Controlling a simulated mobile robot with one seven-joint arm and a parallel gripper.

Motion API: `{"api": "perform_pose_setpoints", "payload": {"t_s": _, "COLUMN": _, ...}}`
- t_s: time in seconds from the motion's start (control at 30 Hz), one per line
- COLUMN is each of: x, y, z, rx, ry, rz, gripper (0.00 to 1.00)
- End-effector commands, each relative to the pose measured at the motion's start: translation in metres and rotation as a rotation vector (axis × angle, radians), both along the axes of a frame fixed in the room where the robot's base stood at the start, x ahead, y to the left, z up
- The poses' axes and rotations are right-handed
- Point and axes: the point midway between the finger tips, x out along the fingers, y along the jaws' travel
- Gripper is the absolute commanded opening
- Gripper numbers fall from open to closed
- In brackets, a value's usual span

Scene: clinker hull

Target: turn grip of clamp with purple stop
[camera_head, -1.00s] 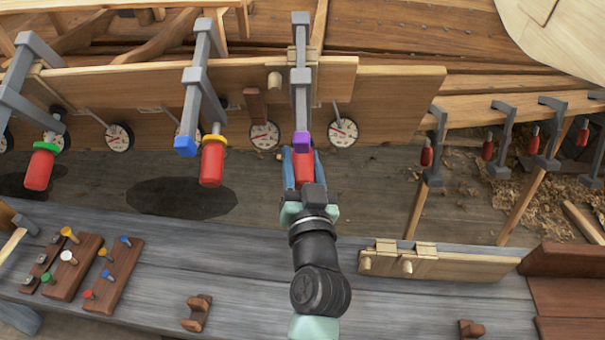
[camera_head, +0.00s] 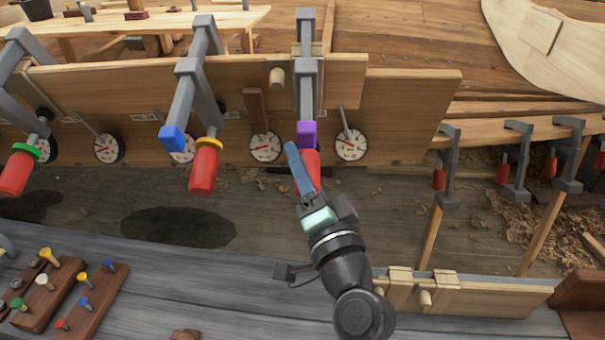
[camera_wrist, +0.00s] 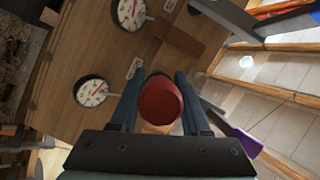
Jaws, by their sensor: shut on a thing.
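The clamp with the purple stop (camera_head: 307,134) is a grey bar clamp set over the plank at the middle of the head view. Its red grip (camera_head: 309,165) hangs below the purple stop. My gripper (camera_head: 299,168) is shut on this red grip, with a blue finger showing along its left side and the rest partly hidden. In the wrist view the red grip (camera_wrist: 161,102) is seen end-on between the two blue fingers. The purple stop (camera_wrist: 246,143) shows at the lower right there.
Round dials (camera_head: 351,145) hang along the plank near the grip. A clamp with a blue stop (camera_head: 172,138) and a red grip (camera_head: 204,168) stands to the left. The workbench (camera_head: 215,290) with peg blocks lies below.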

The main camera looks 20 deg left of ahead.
Motion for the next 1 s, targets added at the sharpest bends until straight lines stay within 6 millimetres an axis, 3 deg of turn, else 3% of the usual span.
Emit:
{"api": "perform_pose_setpoints", "payload": {"t_s": 0.73, "x": -0.0018, "y": 0.002, "z": -0.0056, "rx": 0.067, "ry": 0.042, "rz": 0.037, "gripper": 0.0}}
{"api": "perform_pose_setpoints", "payload": {"t_s": 0.77, "x": -0.0017, "y": 0.0019, "z": -0.0057, "rx": 0.067, "ry": 0.042, "rz": 0.037, "gripper": 0.52}}
{"api": "perform_pose_setpoints", "payload": {"t_s": 0.9, "x": -0.0013, "y": 0.0014, "z": -0.004, "rx": 0.069, "ry": 0.038, "rz": 0.034, "gripper": 0.77}}
{"api": "perform_pose_setpoints", "payload": {"t_s": 1.0, "x": -0.0011, "y": 0.0012, "z": -0.003, "rx": 0.069, "ry": 0.036, "rz": 0.033, "gripper": 0.77}}
